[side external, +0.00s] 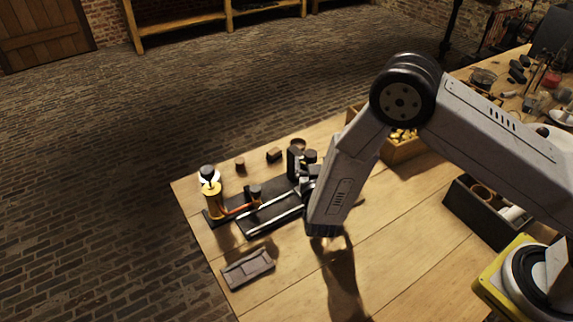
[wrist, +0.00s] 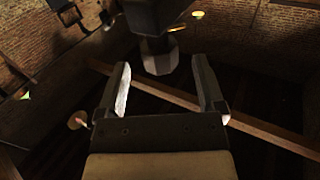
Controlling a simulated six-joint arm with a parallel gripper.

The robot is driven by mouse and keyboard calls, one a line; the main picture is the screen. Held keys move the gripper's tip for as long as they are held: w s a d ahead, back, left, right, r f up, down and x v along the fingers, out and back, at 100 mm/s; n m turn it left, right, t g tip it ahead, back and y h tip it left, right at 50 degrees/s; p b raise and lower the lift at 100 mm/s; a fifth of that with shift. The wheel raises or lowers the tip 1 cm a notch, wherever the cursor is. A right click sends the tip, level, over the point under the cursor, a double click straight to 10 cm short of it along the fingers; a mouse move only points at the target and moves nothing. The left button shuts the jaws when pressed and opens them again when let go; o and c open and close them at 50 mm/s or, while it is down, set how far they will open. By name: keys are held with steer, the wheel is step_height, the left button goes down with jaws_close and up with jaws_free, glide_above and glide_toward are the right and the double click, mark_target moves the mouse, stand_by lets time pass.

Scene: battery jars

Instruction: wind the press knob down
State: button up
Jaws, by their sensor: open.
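The press (side external: 295,160) is a dark upright piece on a black base with pale rails, at the middle of the side view. My gripper (side external: 307,190) is at its right side, partly hidden by my wrist. In the wrist view, my gripper (wrist: 161,75) is open, with its two fingers apart. A grey faceted piece, apparently the press knob (wrist: 159,65), shows between and just beyond the fingertips, under a dark block. I see a gap on each side of it and cannot tell its depth. The knob is not clear in the side view.
A brass lamp-like jar (side external: 212,196) with a glowing top stands left, joined by an orange wire. A grey tray (side external: 248,268) lies in front. A black box (side external: 487,215) and a wooden box (side external: 402,150) stand right. The front middle bench (side external: 300,285) is clear.

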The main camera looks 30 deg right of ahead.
mark_target(310, 151)
steer(key=shift+x, duration=2.55)
jaws_close()
